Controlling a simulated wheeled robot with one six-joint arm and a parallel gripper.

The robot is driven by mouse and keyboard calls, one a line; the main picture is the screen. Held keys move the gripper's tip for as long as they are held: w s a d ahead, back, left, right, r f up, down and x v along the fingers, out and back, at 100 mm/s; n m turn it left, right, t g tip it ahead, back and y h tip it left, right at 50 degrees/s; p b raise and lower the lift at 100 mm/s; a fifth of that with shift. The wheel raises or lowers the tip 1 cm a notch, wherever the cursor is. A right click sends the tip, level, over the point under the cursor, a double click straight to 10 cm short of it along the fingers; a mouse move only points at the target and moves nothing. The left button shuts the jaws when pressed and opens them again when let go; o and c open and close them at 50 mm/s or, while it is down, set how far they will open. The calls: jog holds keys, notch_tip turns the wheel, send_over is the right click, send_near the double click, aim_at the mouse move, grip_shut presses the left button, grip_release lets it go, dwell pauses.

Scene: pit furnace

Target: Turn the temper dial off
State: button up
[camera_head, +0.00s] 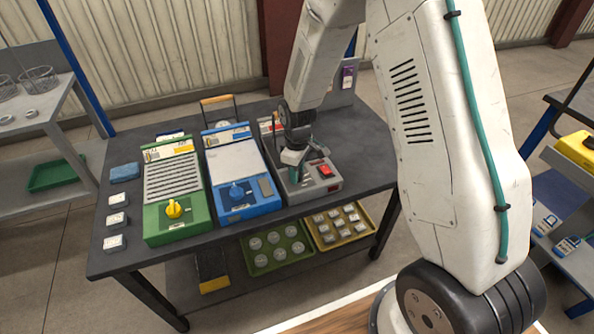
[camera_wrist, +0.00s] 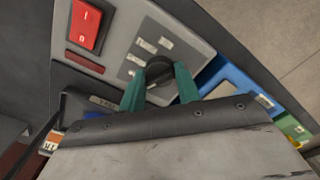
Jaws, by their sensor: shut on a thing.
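The black temper dial (camera_wrist: 152,70) sits on the face of a grey control box (camera_wrist: 192,45), with small white position labels around it. In the wrist view my gripper (camera_wrist: 160,80) has its two teal fingers on either side of the dial, closed on it. In the head view my gripper (camera_head: 294,160) reaches down onto the grey box (camera_head: 333,186) at the right of the bench row. The gripper hides the dial there. I cannot read which label the dial points to.
A red rocker switch (camera_wrist: 87,25) is on the same box, near the dial. A blue unit with a blue knob (camera_head: 236,192) and a green unit with a yellow knob (camera_head: 174,209) stand to the left. Trays of round and square pieces (camera_head: 273,248) lie on the shelf below.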

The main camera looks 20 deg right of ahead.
jog(key=n, duration=0.5)
jog(key=shift+n, duration=0.4)
dwell(0.4)
jog(key=o, duration=0.9)
jog(key=shift+o, duration=0.2)
notch_tip(320, 180, up, 8)
jog(key=shift+f, duration=0.1)
